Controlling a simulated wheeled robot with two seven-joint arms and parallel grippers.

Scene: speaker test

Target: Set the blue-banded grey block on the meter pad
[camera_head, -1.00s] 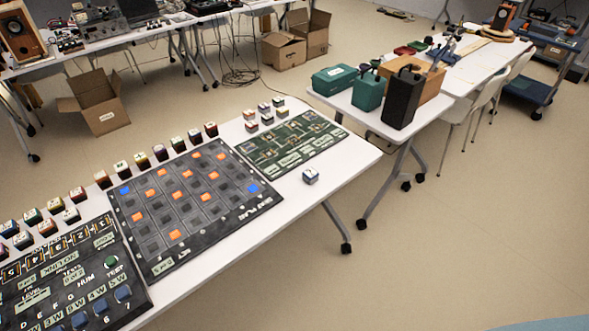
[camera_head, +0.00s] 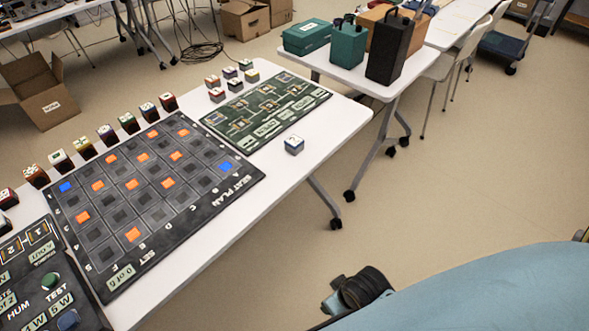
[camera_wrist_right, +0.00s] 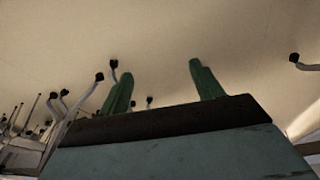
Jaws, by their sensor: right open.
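A small block with a pale grey top and a blue band (camera_head: 293,145) stands alone on the white table, just off the near right edge of a green circuit-pattern board (camera_head: 215,118). That board carries several marked pads; their labels are too small to read, so I cannot tell which is the meter pad. My right gripper (camera_wrist_right: 161,68) shows in the right wrist view, with its two green fingers apart and nothing between them. Pale floor and table legs lie beyond it. In the head view its fingers cannot be made out. My left gripper is not in view.
The dark seat-plan board (camera_head: 253,176) with orange and blue squares lies left of the green board. Several small blocks line its far side; more stand behind the green board. A control board (camera_head: 30,268) lies at lower left. Bare white table surrounds the blue-banded block.

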